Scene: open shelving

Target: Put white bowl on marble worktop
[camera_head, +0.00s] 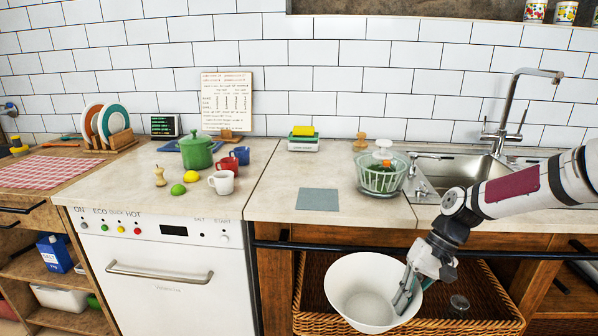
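The white bowl (352,287) is below the worktop's front edge, over the wicker basket, with its open side up. I cannot tell whether it touches the basket. My gripper (405,292) is at the bowl's right rim, one finger inside the wall; it looks shut on the rim, with the outer finger mostly hidden. The pale marble worktop (285,185) runs above and behind the bowl. A grey-blue square mat (317,200) lies on it near the front edge, with bare stone around it.
A wicker basket (307,290) holds a small dark-lidded item (459,304). A dark rail (320,246) runs along the worktop front. A glass bowl of greens (380,179) stands left of the sink (455,172). Mugs, fruit and a green pot (196,152) stand left.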

